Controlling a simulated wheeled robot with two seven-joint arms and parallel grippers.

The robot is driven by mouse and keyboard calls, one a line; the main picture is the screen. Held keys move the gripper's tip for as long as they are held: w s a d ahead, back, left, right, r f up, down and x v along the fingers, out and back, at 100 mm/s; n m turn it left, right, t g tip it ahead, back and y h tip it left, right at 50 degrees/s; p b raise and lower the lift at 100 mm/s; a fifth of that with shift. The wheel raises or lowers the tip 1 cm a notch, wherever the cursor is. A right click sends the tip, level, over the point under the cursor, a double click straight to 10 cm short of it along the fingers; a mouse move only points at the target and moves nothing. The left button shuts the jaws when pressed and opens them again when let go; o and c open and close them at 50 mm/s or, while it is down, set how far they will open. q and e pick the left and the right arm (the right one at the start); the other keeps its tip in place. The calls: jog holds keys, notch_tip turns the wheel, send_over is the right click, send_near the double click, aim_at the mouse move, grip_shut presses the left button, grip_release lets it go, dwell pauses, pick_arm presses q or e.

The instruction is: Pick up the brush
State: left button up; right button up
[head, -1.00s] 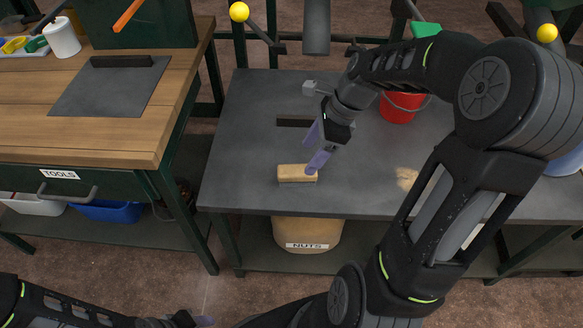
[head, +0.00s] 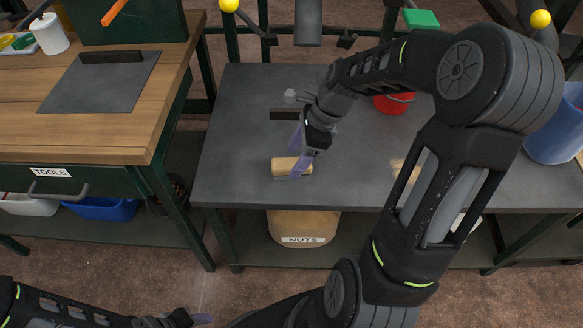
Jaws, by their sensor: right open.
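The brush (head: 284,166) has a tan wooden block body. It lies on the grey table (head: 235,120), near the front edge at the middle of the view. My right gripper (head: 295,162) is open, with its purple fingers pointing down at the brush's right part. One finger passes in front of the brush and the other shows behind it. I cannot tell whether the fingers touch it. My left gripper (head: 195,320) is low at the bottom edge of the view, far from the brush, and its jaws are too unclear to read.
A dark slot (head: 288,114) lies behind the brush on the table. A red bucket (head: 393,103) and a blue container (head: 556,125) stand to the right, partly behind my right arm. A wooden workbench (head: 110,130) stands at the left. A NUTS bin (head: 303,226) sits on the shelf below.

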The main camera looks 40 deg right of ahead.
aim_at(293, 162)
jog(key=shift+x, duration=1.45)
jog(key=shift+f, duration=0.25)
grip_shut()
dwell(0.5)
